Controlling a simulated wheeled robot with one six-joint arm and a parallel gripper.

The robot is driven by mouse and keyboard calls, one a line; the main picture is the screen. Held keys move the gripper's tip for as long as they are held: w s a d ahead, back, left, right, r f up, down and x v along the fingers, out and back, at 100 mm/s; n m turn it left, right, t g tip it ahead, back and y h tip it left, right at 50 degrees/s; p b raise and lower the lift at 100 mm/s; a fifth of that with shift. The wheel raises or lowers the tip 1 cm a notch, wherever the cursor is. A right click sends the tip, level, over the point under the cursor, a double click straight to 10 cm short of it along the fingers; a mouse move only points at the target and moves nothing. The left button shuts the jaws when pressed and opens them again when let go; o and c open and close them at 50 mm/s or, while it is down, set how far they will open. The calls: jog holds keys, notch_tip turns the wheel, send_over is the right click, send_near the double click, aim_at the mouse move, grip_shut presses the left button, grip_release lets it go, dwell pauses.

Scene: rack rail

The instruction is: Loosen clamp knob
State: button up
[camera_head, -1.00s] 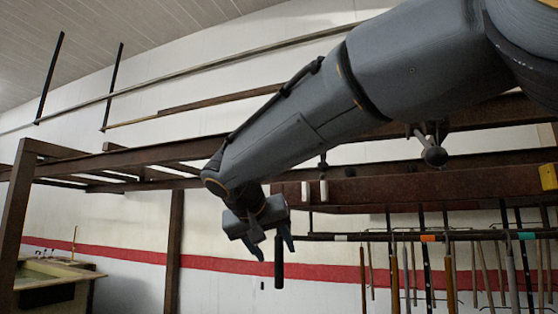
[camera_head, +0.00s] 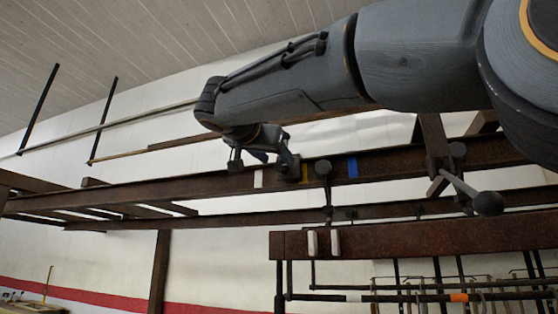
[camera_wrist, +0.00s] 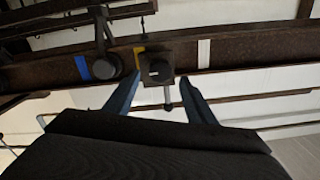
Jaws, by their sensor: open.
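My gripper (camera_wrist: 158,80) is open, with its two blue fingers apart in the wrist view. A dark blocky clamp piece (camera_wrist: 157,68) on the rusty rail shows between and just beyond the fingertips, beside a yellow mark; a thin rod hangs below it. I cannot tell whether the fingers touch it.
A lever with a ball end (camera_head: 488,203) sticks out from the rail at right. A lower rusty beam (camera_head: 430,235) carries two pale pegs (camera_head: 323,242). Below it hang rods on a dark bar (camera_head: 420,297). White wall lies behind.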

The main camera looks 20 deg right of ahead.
aim_at(281, 164)
jog(key=shift+p+x, duration=0.65)
jog(key=shift+x, duration=1.3)
jog(key=c, duration=1)
jog(key=shift+c, duration=0.2)
